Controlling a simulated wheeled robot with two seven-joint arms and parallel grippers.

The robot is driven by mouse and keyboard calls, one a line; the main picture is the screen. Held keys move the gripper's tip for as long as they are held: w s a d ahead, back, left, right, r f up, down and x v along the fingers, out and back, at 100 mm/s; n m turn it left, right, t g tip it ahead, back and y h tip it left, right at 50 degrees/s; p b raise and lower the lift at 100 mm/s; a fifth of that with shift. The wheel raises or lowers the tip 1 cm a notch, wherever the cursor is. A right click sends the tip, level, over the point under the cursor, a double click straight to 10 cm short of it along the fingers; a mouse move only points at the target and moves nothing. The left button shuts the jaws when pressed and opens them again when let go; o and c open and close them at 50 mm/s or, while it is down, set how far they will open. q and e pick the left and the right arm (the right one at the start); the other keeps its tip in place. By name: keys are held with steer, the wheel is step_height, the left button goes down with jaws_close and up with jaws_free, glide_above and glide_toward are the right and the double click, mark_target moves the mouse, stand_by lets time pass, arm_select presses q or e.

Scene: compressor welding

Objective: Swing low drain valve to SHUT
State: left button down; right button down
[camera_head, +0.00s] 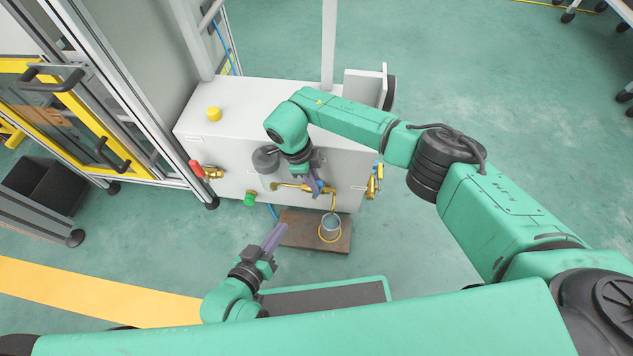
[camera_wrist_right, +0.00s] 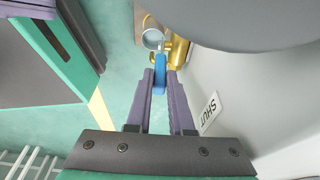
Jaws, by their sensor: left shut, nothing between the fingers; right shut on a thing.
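The drain valve has a blue handle (camera_wrist_right: 160,75) and a brass body (camera_wrist_right: 177,52), seen in the right wrist view. In the head view its brass pipe (camera_head: 290,186) runs along the lower front of the white cabinet, and a bit of the blue handle (camera_head: 320,186) shows. My right gripper (camera_head: 316,188) is at the valve, its fingers (camera_wrist_right: 160,80) closed on the blue handle. A SHUT label (camera_wrist_right: 209,112) is on the cabinet face to the right of the fingers. My left gripper (camera_head: 280,232) is shut and empty, below and left of the valve.
The white cabinet (camera_head: 235,155) carries a red-handled valve (camera_head: 198,170), a green knob (camera_head: 251,199), a yellow knob (camera_head: 214,114) and another brass valve (camera_head: 372,186) at right. A bucket (camera_head: 331,224) stands on a brown floor plate (camera_head: 300,235).

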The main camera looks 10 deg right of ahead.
steer(key=shift+w+a, duration=0.1)
steer(key=shift+a, duration=0.05)
steer(key=c, duration=0.8)
jaws_free()
